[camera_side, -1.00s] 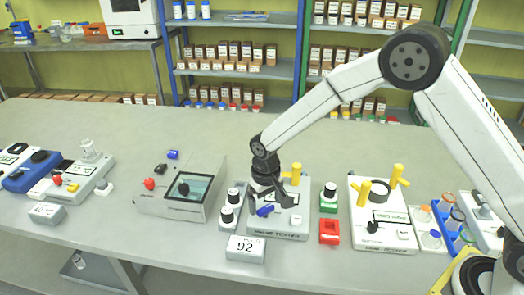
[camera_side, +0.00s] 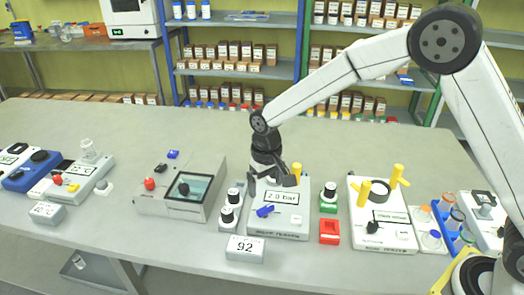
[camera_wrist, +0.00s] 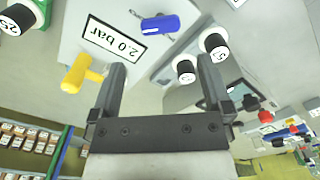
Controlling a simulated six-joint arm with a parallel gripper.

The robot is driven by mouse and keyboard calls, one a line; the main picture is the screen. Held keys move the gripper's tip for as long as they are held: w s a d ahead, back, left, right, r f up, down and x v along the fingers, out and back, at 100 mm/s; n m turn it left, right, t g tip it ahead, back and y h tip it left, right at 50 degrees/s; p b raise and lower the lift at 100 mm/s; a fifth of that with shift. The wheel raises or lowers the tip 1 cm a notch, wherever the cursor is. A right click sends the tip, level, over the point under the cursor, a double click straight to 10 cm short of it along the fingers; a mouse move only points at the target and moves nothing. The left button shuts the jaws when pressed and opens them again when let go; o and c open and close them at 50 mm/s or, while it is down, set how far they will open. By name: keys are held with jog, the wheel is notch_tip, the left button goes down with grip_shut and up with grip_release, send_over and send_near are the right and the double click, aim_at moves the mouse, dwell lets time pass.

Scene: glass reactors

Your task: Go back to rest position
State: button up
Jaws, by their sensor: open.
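My gripper (camera_side: 274,186) is open and empty, above the back part of a white device whose display reads 2.0 bar (camera_side: 284,197). In the wrist view its two dark fingers (camera_wrist: 163,85) stand wide apart with nothing between them. The device has a blue handle (camera_side: 265,211) at its front and a yellow handle at its back, partly behind the gripper in the side view. In the wrist view the blue handle (camera_wrist: 160,24) and the yellow handle (camera_wrist: 80,74) both show clear of the fingers.
Black-capped bottles (camera_side: 228,206) stand left of the device. A display reading 92 (camera_side: 245,249) lies in front. A red holder (camera_side: 329,231) and another white device with yellow handles (camera_side: 383,225) stand right. A box with a glass window (camera_side: 188,188) is left. Bare table lies behind.

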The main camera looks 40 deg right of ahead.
jog(key=shift+s+d+r, duration=0.25)
jog(key=shift+s+d, duration=0.1)
jog(key=shift+d, duration=0.15)
jog(key=s+d+r+t, duration=0.1)
jog(key=s+d, duration=0.5)
jog(key=s, duration=0.3)
jog(key=s+d+r+t, duration=0.1)
jog(key=s+d, duration=0.4)
jog(key=s, duration=0.4)
jog(key=shift+d+t, duration=0.3)
jog(key=shift+d, duration=0.05)
